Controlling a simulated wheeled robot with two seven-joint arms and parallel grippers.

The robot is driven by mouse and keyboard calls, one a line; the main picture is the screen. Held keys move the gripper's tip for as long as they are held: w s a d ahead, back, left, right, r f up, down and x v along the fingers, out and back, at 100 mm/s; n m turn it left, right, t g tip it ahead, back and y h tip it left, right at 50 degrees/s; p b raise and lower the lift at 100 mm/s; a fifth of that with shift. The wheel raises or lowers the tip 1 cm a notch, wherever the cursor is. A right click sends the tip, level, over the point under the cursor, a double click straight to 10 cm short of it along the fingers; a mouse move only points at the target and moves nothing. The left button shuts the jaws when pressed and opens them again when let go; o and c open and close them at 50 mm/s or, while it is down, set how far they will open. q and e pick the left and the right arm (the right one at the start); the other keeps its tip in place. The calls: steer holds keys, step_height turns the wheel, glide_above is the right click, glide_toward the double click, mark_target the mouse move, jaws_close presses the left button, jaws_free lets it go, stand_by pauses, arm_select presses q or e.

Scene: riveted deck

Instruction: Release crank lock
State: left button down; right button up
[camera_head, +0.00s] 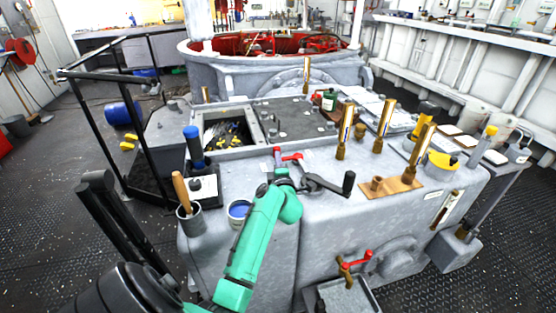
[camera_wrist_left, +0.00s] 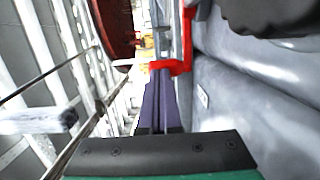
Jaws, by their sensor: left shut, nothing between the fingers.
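The crank (camera_head: 322,184) lies on top of the grey machine housing, its dark arm ending in a black handle. A red lock lever (camera_head: 292,157) is just behind it. My left gripper (camera_head: 281,168), on the green arm, is at the lever, left of the crank. In the left wrist view, its purple fingers (camera_wrist_left: 159,80) are shut with nothing between them. Their tips are close to the red lever (camera_wrist_left: 178,67); I cannot tell whether they touch. A dark part, apparently the crank (camera_wrist_left: 275,14), fills the top right there. My right gripper is out of view.
On the housing stand a cup with a wooden-handled tool (camera_head: 189,222), a blue-topped container (camera_head: 238,211) and upright brass pieces (camera_head: 384,125). A red-handled valve (camera_head: 354,262) juts from the front. A black railing (camera_head: 115,110) stands at left.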

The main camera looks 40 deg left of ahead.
arm_select(q)
steer(key=p, duration=0.2)
steer(key=a+m+t+h+p, duration=0.1)
steer(key=p, duration=0.1)
steer(key=a+h+p, duration=0.1)
steer(key=p, duration=0.1)
steer(key=shift+w+r+m, duration=0.25)
steer(key=shift+r+m, duration=0.05)
steer(key=shift+r, duration=0.1)
steer(key=shift+w+a+p, duration=0.1)
steer(key=shift+a+p, duration=0.25)
steer(key=shift+p, duration=0.1)
steer(key=shift+w+a+f+p, duration=0.15)
steer(key=shift+w+a+p, duration=0.25)
steer(key=shift+a, duration=0.2)
steer(key=shift+w+a+f+p, duration=0.15)
steer(key=shift+w+a+p, duration=0.1)
steer(key=shift+w+a, duration=0.25)
steer(key=shift+x, duration=1.1)
steer(key=shift+a+t, duration=0.15)
steer(key=shift+t, duration=0.15)
